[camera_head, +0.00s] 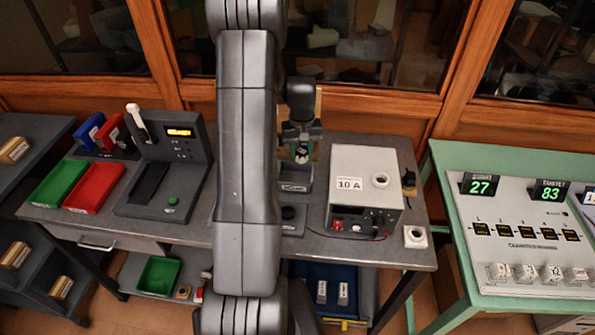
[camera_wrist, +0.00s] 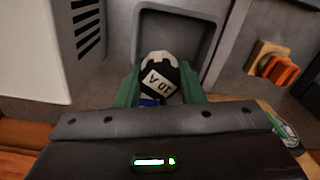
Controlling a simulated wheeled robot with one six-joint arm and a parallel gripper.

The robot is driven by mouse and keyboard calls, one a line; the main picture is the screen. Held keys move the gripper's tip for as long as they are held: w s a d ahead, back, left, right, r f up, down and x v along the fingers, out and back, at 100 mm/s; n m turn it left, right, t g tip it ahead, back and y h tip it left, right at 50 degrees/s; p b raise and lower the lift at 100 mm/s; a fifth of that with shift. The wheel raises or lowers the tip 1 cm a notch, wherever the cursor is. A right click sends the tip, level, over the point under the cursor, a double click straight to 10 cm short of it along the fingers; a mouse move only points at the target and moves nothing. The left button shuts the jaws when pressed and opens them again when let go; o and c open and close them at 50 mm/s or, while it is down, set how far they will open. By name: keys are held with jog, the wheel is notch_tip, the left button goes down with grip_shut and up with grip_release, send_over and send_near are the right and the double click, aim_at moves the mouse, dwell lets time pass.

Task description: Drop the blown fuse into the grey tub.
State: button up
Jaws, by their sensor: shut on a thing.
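My gripper (camera_head: 301,148) is shut on a fuse, a short piece with a pale end and a dark band. In the wrist view the fuse (camera_wrist: 160,78) sits between the green fingers of my gripper (camera_wrist: 160,92), with "10 A" upside down on its label. The grey tub (camera_head: 295,188) stands on the bench just below the fuse in the head view, partly beside my arm. In the wrist view the tub (camera_wrist: 213,45) is behind and beyond the fuse. The fuse appears held above it; the exact height is hard to tell.
A white box (camera_head: 365,185) marked "10 A", with a round socket on top, stands right of the tub. My arm hides the bench middle.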

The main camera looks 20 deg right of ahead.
jog(key=b, duration=0.3)
send_over(301, 180)
jog(key=shift+f, duration=2.95)
jog(key=o, duration=1)
jog(key=shift+o, duration=0.2)
jog(key=shift+r, duration=0.15)
notch_tip(301, 180, up, 14)
jog(key=shift+f+b, duration=0.2)
jog(key=shift+b, duration=0.65)
